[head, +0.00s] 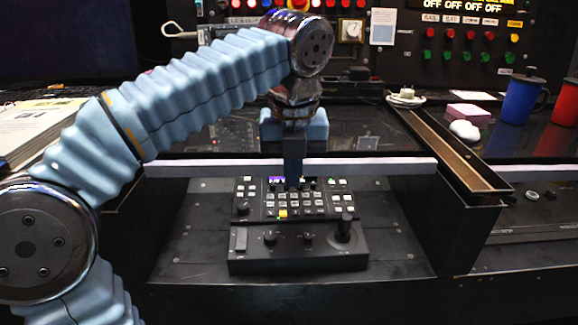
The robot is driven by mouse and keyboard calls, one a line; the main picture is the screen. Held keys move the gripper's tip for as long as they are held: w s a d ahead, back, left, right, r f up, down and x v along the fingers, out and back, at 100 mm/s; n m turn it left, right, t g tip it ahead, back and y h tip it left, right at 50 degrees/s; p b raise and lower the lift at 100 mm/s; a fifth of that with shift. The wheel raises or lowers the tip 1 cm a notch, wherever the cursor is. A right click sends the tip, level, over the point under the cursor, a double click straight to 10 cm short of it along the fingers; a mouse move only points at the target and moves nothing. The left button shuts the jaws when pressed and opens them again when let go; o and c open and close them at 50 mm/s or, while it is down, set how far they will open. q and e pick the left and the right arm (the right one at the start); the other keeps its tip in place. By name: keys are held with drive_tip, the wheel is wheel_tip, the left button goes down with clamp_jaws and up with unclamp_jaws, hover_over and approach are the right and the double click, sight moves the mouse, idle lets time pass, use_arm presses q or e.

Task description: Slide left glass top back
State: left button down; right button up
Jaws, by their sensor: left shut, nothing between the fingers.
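The left glass top (370,127) is a dark, glossy sheet with a pale strip (385,166) along its front edge. It lies behind an exposed black control panel (300,245) with buttons, knobs and a small joystick. My left gripper (293,183) is shut and points down at the middle of the pale strip, its fingers in front of it and over the panel's upper part. Whether the fingers touch the strip cannot be told. My left arm hides part of the glass. My right gripper is not in view.
A metal rail (450,150) runs front to back right of the glass. Beyond it a blue mug (520,100), a red mug (566,103), a white mouse-like object (464,131) and a pink block (468,114) stand on another glossy top. Papers (40,125) lie at left.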

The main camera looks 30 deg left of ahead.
use_arm(q)
drive_tip(key=shift+w+a+p, duration=0.45)
drive_tip(key=shift+w, duration=0.3)
drive_tip(key=shift+w+a+p, duration=0.4)
drive_tip(key=shift+w+a, duration=0.1)
drive_tip(key=shift+w, duration=0.25)
drive_tip(key=shift+w+a+p, duration=0.45)
drive_tip(key=shift+w, duration=0.3)
drive_tip(key=shift+w+a+r+p, duration=0.1)
drive_tip(key=shift+w+a+p, duration=0.3)
drive_tip(key=shift+w+p, duration=0.2)
drive_tip(key=shift+w+a+p, duration=0.4)
drive_tip(key=shift+w+p, duration=0.1)
drive_tip(key=shift+w, duration=0.15)
drive_tip(key=shift+w+a, duration=0.1)
drive_tip(key=shift+w, duration=0.15)
drive_tip(key=shift+w+a, duration=0.5)
drive_tip(key=shift+w, duration=0.3)
drive_tip(key=shift+w+a, duration=0.45)
drive_tip(key=shift+w, duration=0.3)
drive_tip(key=shift+w+a, duration=0.5)
drive_tip(key=shift+w, duration=0.3)
